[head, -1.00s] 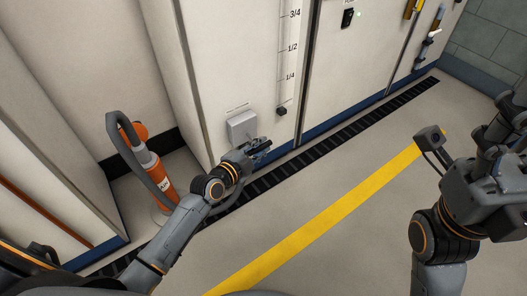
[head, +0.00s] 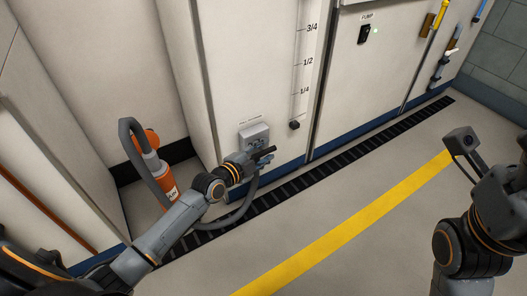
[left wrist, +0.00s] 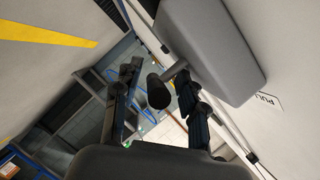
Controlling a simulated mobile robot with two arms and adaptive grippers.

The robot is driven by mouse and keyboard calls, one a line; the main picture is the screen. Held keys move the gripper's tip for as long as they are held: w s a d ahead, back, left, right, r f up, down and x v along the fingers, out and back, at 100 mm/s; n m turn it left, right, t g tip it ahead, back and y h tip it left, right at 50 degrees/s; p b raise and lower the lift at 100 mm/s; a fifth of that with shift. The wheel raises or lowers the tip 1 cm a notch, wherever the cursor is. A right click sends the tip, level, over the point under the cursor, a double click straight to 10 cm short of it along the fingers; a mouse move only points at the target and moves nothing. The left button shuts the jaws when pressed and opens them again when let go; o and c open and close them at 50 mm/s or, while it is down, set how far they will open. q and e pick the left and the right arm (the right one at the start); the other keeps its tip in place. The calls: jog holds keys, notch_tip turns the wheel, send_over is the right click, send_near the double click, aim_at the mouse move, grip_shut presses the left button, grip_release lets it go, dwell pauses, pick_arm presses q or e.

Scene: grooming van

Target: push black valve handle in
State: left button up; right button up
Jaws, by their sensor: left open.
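A light grey box (head: 256,131) is fixed low on the white wall panel. In the left wrist view the box (left wrist: 215,45) carries a grey stem with a black round-ended handle (left wrist: 158,92). My left gripper (head: 266,156) is open right in front of the box and hides the handle in the head view. In the left wrist view its two fingers (left wrist: 160,78) lie on either side of the handle's end; I cannot tell whether they touch it. My right gripper (head: 508,190) is at the right edge, far from the box and partly cut off.
A black knob (head: 294,125) sits under the level scale, right of the box. An orange canister (head: 160,180) with a grey hose stands left of my left arm. A dark floor grate (head: 300,172) runs along the wall. The floor with the yellow stripe (head: 350,230) is clear.

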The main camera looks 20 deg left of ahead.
pick_arm(q)
jog(key=v, duration=1.2)
